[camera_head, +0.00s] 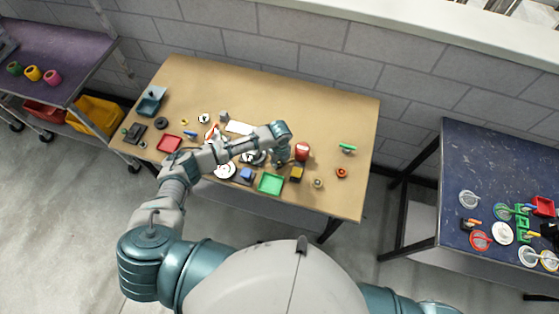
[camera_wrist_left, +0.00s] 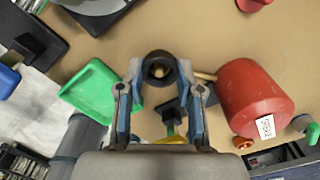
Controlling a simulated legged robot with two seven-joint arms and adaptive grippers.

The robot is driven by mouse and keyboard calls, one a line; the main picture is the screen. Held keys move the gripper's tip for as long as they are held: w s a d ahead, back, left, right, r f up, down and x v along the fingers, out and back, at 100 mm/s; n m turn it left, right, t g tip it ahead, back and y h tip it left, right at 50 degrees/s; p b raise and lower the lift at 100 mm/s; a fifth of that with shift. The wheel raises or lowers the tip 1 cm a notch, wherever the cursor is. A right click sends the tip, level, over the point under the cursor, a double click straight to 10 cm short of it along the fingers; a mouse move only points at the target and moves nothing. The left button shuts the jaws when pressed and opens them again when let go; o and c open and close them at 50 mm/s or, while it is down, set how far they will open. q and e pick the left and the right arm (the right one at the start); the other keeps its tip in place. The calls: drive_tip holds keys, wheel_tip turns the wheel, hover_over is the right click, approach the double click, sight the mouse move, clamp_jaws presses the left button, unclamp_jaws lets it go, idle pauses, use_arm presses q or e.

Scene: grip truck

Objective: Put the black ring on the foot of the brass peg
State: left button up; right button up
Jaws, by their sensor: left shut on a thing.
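My left gripper (camera_wrist_left: 161,72) is shut on the black ring (camera_wrist_left: 160,66), which sits between the two fingertips above the table with its opening visible. In the head view the left gripper (camera_head: 281,158) hangs over the table's right half, between the green tray and the red can; the ring is too small to make out there. In the wrist view a thin brass-coloured rod (camera_wrist_left: 204,76) shows just right of the right fingertip, partly hidden by it. I cannot tell whether this is the brass peg or where its foot is. My right gripper is out of view.
A green tray (camera_wrist_left: 88,96) lies left of the gripper and a red can (camera_wrist_left: 252,100) stands close on its right. An orange ring (camera_head: 341,172) lies farther right. The table's back (camera_head: 320,105) is clear.

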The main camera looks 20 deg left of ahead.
use_arm(q)
drive_tip(key=shift+f, duration=0.15)
drive_tip(key=o, duration=1.2)
drive_tip(key=o, duration=0.4)
drive_tip(key=shift+c, duration=0.2)
wheel_tip(320, 180, up, 8)
drive_tip(key=p, duration=0.7)
drive_tip(key=shift+f+p, duration=0.2)
drive_tip(key=shift+p, duration=0.2)
drive_tip(key=shift+f, duration=0.1)
drive_tip(key=shift+d, duration=0.1)
